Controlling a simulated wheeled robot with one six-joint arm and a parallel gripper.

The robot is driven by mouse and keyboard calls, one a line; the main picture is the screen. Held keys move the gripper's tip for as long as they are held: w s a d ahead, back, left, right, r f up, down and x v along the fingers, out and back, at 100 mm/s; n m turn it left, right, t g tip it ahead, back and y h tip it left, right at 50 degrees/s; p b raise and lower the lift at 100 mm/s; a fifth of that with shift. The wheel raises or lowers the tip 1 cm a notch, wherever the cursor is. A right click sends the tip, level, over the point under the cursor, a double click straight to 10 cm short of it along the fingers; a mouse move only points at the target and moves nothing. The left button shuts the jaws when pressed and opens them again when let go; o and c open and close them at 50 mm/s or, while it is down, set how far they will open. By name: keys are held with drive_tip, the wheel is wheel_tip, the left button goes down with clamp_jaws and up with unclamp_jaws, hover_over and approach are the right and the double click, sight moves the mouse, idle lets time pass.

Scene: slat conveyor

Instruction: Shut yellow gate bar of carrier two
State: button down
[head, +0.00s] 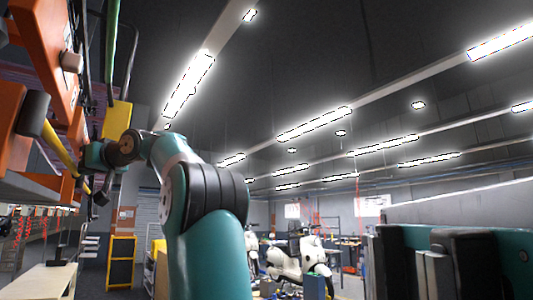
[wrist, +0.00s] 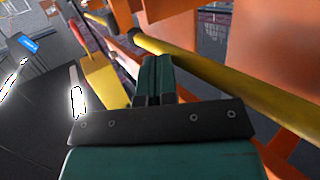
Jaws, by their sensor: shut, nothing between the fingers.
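A yellow gate bar (wrist: 225,80) with a dark end cap runs diagonally across the right of the wrist view, beside an orange frame (wrist: 195,15). In the head view the yellow bar (head: 60,147) slants down from a dark cap at the left, beside orange carrier parts (head: 45,45). No carrier number is readable. My gripper's teal and dark fingers (wrist: 154,72) are together and empty, just left of the bar in the wrist view.
A yellow plate (head: 117,119) hangs beside the orange parts, with a green hose (head: 110,50) above it. A grey shelf edge (head: 35,186) lies below the bar. A pale bench (head: 40,282) stands lower left. Farther off is a white scooter (head: 300,262).

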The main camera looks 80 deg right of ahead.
drive_tip(key=shift+w+a, duration=0.3)
drive_tip(key=shift+a, duration=0.05)
drive_tip(key=shift+a+y, duration=0.15)
drive_tip(key=shift+y, duration=0.25)
